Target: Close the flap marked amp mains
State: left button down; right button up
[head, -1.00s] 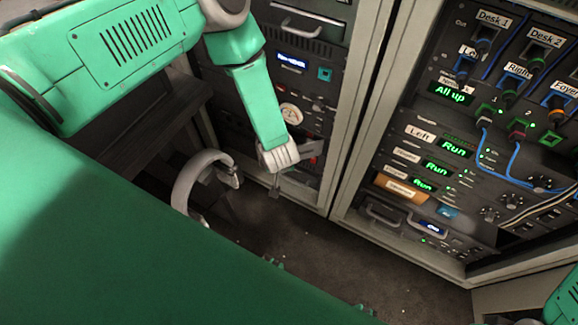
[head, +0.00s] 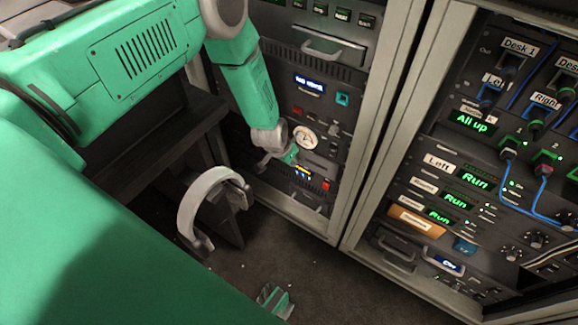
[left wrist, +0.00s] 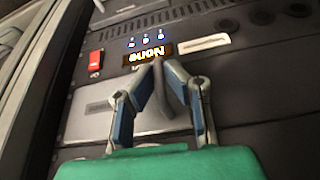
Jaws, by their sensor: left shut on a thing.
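My left gripper (head: 275,162) is at the lower front of the left rack (head: 345,150), just left of a small lit display. In the left wrist view its two fingers (left wrist: 158,85) are shut on a dark grey curved bar (left wrist: 160,95). The bar stands in front of a light grey panel (left wrist: 125,112) on the dark unit face. I cannot read an amp mains label on any panel, and cannot tell whether this bar belongs to that flap. My right gripper is not in view.
A red rocker switch (left wrist: 95,63) and an amber display (left wrist: 147,56) with upside-down text are close to the fingers. The right rack (head: 470,200) has patch cables and green displays. A grey C-shaped band (head: 215,200) is by the dark desk. Some floor (head: 330,275) is clear.

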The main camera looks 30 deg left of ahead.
pick_arm(q)
jog(key=shift+w+a, duration=0.15)
jog(key=shift+w, duration=0.2)
jog(key=c, duration=1.6)
grip_release()
jog(key=shift+c, duration=0.2)
jog(key=v, duration=1.1)
jog(key=shift+s+r, duration=0.2)
jog(key=shift+r, duration=0.15)
jog(key=shift+r, duration=0.1)
